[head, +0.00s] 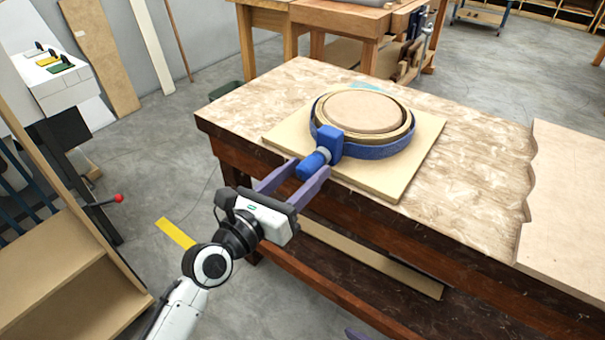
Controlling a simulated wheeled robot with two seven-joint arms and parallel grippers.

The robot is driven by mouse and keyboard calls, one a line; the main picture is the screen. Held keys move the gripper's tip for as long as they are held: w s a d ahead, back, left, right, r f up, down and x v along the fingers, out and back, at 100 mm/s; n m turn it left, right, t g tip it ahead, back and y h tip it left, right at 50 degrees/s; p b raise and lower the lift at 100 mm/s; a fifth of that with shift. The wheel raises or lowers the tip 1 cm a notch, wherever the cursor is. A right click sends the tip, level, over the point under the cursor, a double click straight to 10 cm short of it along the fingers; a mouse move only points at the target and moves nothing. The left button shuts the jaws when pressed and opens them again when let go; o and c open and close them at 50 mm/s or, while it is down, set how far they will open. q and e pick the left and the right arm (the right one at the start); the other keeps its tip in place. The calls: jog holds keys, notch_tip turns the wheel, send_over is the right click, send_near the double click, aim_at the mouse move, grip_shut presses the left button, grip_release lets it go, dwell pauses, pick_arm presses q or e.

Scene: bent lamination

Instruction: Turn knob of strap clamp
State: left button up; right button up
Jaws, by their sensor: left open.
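The strap clamp (375,147) is a blue band around a stack of round, curved wooden layers on a square board. Its blue housing (330,141) faces me, and a blue knob (313,163) with a grey collar sticks out toward the table's near edge. My left gripper (307,174) is open, with one purple finger on each side of the knob. I cannot tell whether the fingers touch it. A small purple tip at the bottom edge (356,334) looks like part of my right gripper; its jaws are out of view.
The square board (410,168) lies on a worn wooden workbench (470,190). A wavy-edged wooden sheet (568,200) covers the bench's right end. A wooden shelf unit (60,265) stands at the left. The bench top right of the board is clear.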

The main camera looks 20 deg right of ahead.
pick_arm(q)
jog(key=c, duration=1)
jog(key=shift+c, duration=0.3)
jog(key=shift+m, duration=0.4)
